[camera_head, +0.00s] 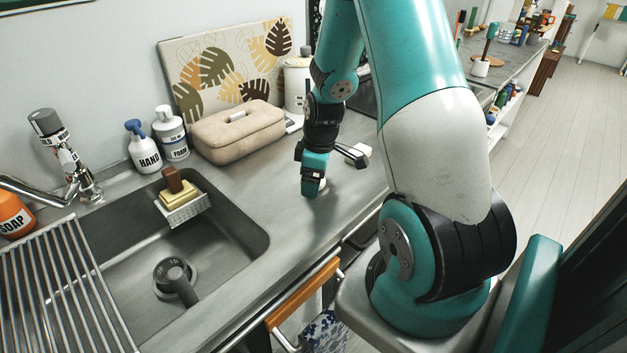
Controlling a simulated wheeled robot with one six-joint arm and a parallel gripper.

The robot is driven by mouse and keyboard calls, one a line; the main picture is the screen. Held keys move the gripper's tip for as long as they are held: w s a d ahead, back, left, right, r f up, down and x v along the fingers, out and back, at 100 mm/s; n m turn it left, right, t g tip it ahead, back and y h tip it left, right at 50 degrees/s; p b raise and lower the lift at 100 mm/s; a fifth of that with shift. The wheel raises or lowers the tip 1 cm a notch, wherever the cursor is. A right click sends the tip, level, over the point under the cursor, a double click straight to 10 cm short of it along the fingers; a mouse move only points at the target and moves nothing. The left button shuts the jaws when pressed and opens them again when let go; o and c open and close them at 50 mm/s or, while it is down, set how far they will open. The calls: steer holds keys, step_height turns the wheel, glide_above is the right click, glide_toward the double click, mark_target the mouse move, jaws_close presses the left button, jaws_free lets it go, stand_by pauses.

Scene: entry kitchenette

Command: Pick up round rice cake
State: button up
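My gripper (313,186) points down at the grey counter right of the sink, with its fingertips at or just above the surface. A small whitish thing (322,185) shows at the right edge of the fingertips. It may be the round rice cake, but most of it is hidden behind the gripper. I cannot tell whether the fingers are around it or beside it. The finger gap is not visible from this side.
The sink (215,235) lies left of my gripper, with a drying rack (65,290) beside it. A beige case (238,132), a HAND bottle (143,147), a FOAM bottle (170,134) and a leaf-patterned board (215,65) stand behind. The counter just around my gripper is mostly clear.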

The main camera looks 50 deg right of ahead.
steer(key=c, duration=0.8)
steer(key=shift+o, duration=0.2)
steer(key=shift+r, duration=0.15)
